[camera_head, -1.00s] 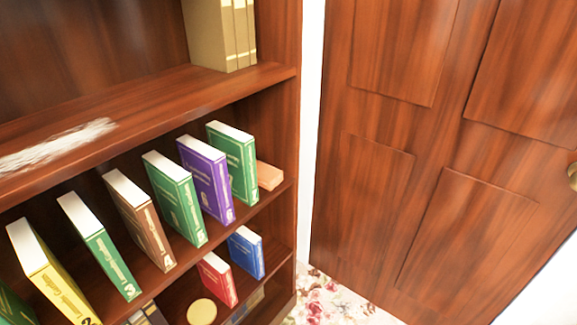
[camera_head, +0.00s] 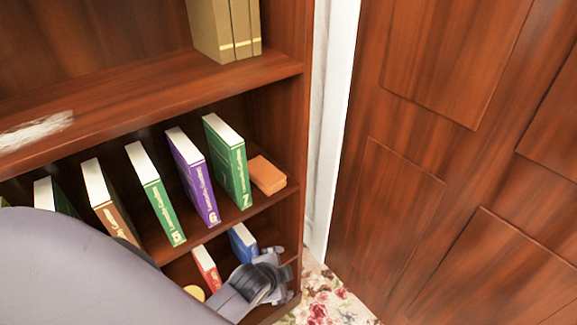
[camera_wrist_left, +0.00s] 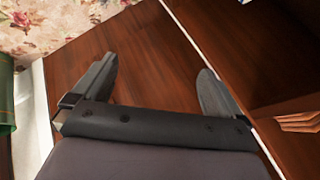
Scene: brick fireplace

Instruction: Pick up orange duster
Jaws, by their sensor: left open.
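The orange duster (camera_head: 267,175) is a small orange block. It lies on the middle shelf at its right end, beside a green book. My left gripper (camera_head: 282,262) is in front of the bookcase's lower right, below the duster and apart from it. In the left wrist view my left gripper (camera_wrist_left: 157,68) is open, with nothing between its fingers. An orange-brown layered thing (camera_wrist_left: 300,122) shows at the right edge there; I cannot tell if it is the duster. My right gripper is not in view.
Several books stand on the middle shelf (camera_head: 268,208), with a purple book (camera_head: 195,178) and green book (camera_head: 228,162) nearest the duster. A red book (camera_head: 206,268) and blue book (camera_head: 242,243) stand below. A wooden door (camera_head: 450,180) is at right. Floral floor (camera_head: 320,295) lies between.

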